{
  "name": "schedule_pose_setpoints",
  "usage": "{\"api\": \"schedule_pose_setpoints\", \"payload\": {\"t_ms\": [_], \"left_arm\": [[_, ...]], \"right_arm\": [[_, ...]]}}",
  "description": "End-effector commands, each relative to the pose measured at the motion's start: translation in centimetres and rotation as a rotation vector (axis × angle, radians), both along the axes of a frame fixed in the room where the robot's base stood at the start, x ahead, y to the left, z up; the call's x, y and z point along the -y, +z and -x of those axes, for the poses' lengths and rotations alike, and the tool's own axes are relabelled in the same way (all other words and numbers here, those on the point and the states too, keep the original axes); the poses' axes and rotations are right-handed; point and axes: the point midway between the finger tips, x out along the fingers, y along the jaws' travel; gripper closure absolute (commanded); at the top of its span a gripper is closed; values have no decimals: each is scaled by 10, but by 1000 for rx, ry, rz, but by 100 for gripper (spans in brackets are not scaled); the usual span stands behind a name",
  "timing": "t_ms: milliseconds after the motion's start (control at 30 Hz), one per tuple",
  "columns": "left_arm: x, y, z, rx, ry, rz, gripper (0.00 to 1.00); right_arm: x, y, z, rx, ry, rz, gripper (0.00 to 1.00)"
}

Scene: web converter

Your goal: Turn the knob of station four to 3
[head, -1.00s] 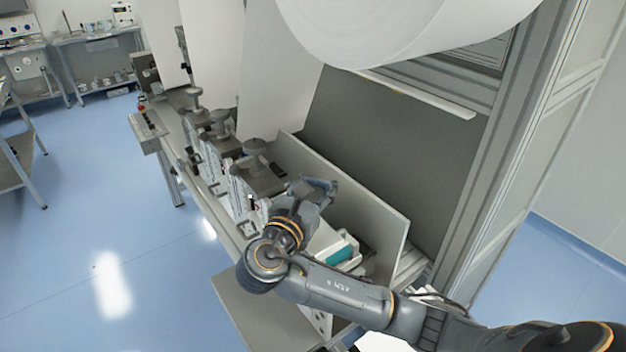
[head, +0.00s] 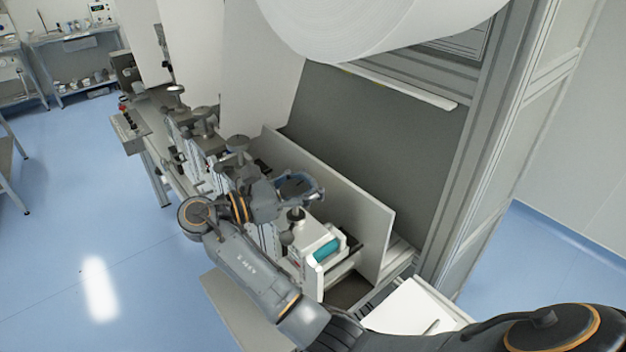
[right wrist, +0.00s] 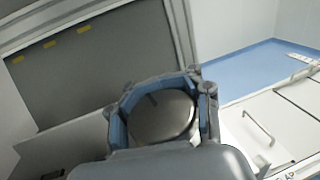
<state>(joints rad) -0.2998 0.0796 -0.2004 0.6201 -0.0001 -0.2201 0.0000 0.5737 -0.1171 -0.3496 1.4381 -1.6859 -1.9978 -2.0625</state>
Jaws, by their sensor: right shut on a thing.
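Several stations stand in a row on the machine bench, with round grey knobs on top. Three free knobs are in the head view: near (head: 237,143), middle (head: 205,114) and far (head: 176,90). My right gripper (head: 303,186) is at the nearest station of the row, shut around its knob (head: 292,189). In the right wrist view the gripper's fingers (right wrist: 162,112) close around the round grey knob (right wrist: 165,122), which has a short dark mark near its far rim. No scale numbers can be read. My left gripper is out of view.
A big white roll (head: 375,25) hangs above. A pale upright panel (head: 350,205) stands just behind the gripped knob. A white box with a teal part (head: 327,250) sits at the near end of the bench. Blue floor lies open at left.

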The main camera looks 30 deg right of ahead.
Motion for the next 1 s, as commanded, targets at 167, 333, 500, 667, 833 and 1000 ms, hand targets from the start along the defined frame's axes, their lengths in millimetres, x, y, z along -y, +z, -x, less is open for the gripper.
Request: {"api": "schedule_pose_setpoints", "payload": {"t_ms": [167,333,500,667,833,1000], "left_arm": [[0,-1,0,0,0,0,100],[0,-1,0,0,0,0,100],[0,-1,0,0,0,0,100],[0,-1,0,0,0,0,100],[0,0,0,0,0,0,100],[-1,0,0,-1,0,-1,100]], "right_arm": [[-2,-4,2,-8,-34,-9,100],[-2,-4,3,-6,-43,-7,100],[-1,-4,3,-5,-43,-7,100],[-1,-4,3,-5,-43,-7,58],[-1,-2,2,-3,-42,-4,40],[0,-1,2,-1,-42,-3,40]]}}
